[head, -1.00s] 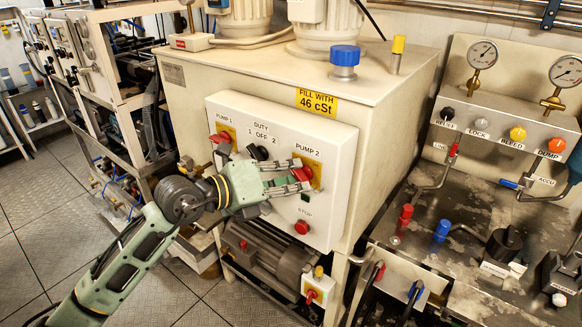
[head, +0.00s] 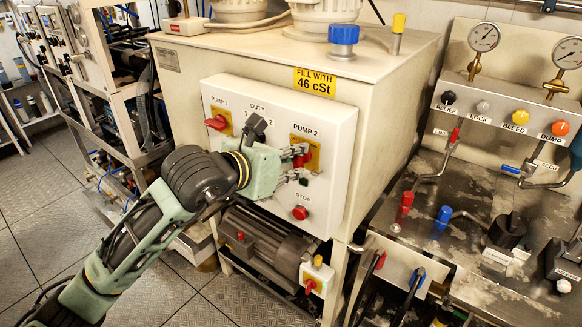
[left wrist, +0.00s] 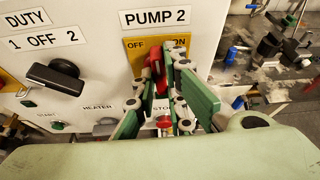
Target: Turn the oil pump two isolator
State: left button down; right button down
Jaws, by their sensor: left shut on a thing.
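The pump two isolator is a red handle (left wrist: 156,74) on a yellow plate (head: 313,152) under the PUMP 2 label on the white panel (head: 338,120). My left gripper (head: 297,160) is at this isolator, its fingers on both sides of the red handle. It is shut on the handle, as the left wrist view (left wrist: 163,88) also shows. In the left wrist view the handle stands roughly upright between OFF and ON. The fingers hide part of the handle and the lower plate. My right gripper is not in view.
The panel also carries the pump 1 isolator (head: 217,122), the black duty switch (left wrist: 54,76) and a red stop button (head: 300,213). A motor (head: 262,247) sits below. A valve bench with gauges (head: 484,37) stands at the right.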

pick_arm(q)
jog(key=shift+f+b, duration=0.1)
jog(key=shift+b, duration=0.2)
jog(key=shift+m, duration=0.3)
jog(key=c, duration=1.8)
grip_release()
jog(key=shift+s, duration=0.15)
jog(key=v, duration=1.2)
jog(key=shift+d, duration=0.15)
